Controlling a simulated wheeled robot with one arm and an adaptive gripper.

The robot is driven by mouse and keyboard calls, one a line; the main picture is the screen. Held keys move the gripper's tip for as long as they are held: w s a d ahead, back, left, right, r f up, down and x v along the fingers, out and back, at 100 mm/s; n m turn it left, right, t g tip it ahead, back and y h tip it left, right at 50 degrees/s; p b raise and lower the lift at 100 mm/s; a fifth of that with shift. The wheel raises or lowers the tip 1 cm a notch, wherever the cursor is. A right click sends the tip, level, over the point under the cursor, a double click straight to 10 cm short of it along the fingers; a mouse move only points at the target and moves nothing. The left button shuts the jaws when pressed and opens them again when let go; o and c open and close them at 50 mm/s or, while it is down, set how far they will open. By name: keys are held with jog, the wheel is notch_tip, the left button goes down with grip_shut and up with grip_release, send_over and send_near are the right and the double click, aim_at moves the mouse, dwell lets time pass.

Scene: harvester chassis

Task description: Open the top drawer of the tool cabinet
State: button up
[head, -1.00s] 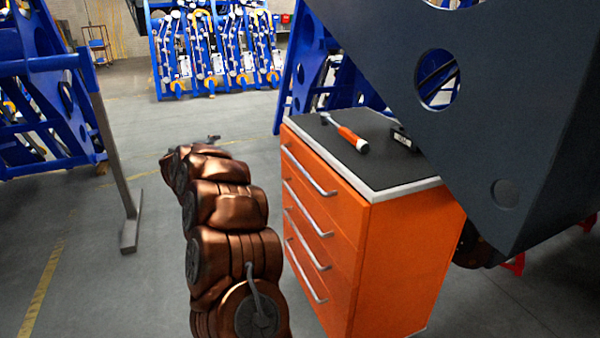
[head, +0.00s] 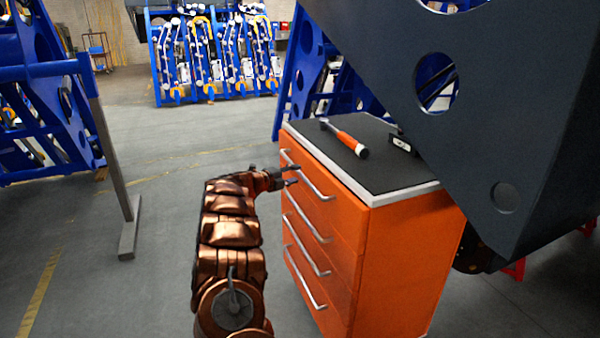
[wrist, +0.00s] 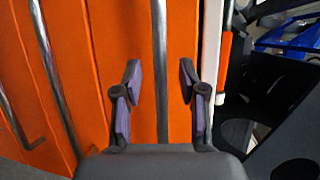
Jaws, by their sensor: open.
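The orange tool cabinet (head: 400,262) stands right of centre in the head view, with several drawers, each with a long silver bar handle. The top drawer's handle (head: 308,174) runs along its upper front, and all drawers look shut. My gripper (head: 293,176) is at the cabinet's front, close to that handle. In the wrist view my gripper (wrist: 158,95) has its two fingers apart, with a vertical-looking bar handle (wrist: 160,60) between them in the picture. I cannot tell whether the fingers touch the bar.
A hammer with an orange handle (head: 351,143) and a small dark object (head: 403,145) lie on the cabinet's black top. A large dark chassis panel (head: 500,110) overhangs the cabinet's right side. A grey post (head: 117,170) stands at left. The floor between is clear.

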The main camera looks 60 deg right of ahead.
aim_at(300, 172)
jog(key=shift+p+x, duration=0.3)
jog(key=shift+x, duration=1.5)
jog(key=shift+c, duration=0.3)
grip_shut()
